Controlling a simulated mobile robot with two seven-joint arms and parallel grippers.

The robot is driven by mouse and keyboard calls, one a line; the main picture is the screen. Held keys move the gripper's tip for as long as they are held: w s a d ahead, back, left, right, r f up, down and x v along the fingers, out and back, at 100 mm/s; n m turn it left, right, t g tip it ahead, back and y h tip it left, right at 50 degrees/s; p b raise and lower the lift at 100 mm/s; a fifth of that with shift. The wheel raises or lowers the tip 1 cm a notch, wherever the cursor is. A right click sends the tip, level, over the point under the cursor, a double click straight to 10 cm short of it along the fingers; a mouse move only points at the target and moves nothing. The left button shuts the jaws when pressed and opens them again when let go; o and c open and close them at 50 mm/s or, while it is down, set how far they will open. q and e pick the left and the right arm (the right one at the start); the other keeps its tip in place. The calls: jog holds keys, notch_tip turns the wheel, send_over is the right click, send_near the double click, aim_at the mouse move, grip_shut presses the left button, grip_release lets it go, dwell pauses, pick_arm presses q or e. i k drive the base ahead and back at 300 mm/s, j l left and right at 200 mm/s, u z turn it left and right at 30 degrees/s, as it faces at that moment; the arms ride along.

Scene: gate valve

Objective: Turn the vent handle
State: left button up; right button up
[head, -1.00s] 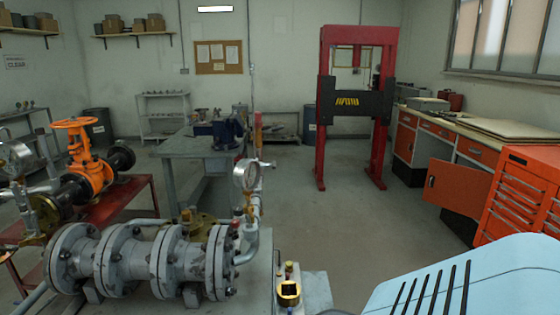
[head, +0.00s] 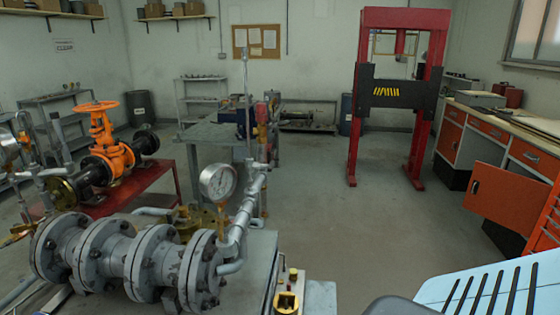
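A grey flanged pipe assembly (head: 135,262) lies at the lower left of the head view, on a bench. A round pressure gauge (head: 217,181) stands on it, beside a thin silver pipe (head: 243,216) that rises to the right. A red upright part with a brass fitting below it (head: 262,120) shows behind the gauge. I cannot tell which part is the vent handle. An orange gate valve with a handwheel (head: 107,140) stands behind the flanges on a red stand (head: 150,195). Neither of my grippers is in view.
A red press frame (head: 354,100) stands at the back. A workbench with orange cabinet doors (head: 511,196) runs along the right, one door open. A grey table (head: 205,138) is behind the gauge. The floor (head: 340,225) between them is clear.

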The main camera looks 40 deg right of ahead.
aim_at(271, 166)
jog(key=l, duration=0.8)
jog(key=k+l, duration=0.1)
jog(key=l, duration=0.7)
